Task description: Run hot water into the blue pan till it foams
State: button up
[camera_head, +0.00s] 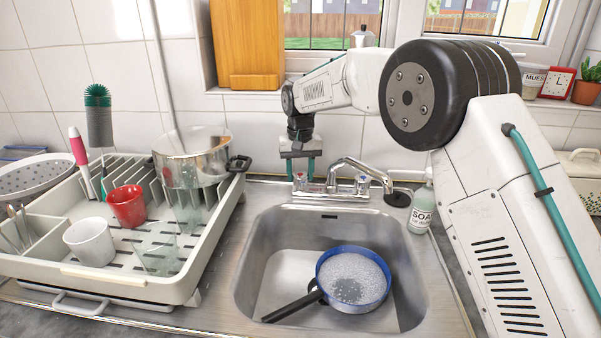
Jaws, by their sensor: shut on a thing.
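The blue pan (324,262) sits in the steel sink, its black handle pointing to the lower left. White foam (352,272) covers most of its inside, with a darker patch near the front. The chrome tap (352,165) stands behind the sink, its spout reaching right and forward. I cannot make out a stream of water. My gripper (300,172) points down at the back of the sink, its teal fingers shut around the left tap handle (301,184), which bears a red mark. The right tap handle (362,181) is free.
A dish rack (110,276) with a red mug (127,206), a white mug (90,242) and a steel pot (190,155) fills the left counter. A soap bottle (421,208) stands right of the sink. My arm covers the right side.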

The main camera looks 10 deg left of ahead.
aim_at(300, 174)
jog(key=o, duration=1)
notch_tip(300, 174, up, 8)
jog(key=shift+f, duration=0.1)
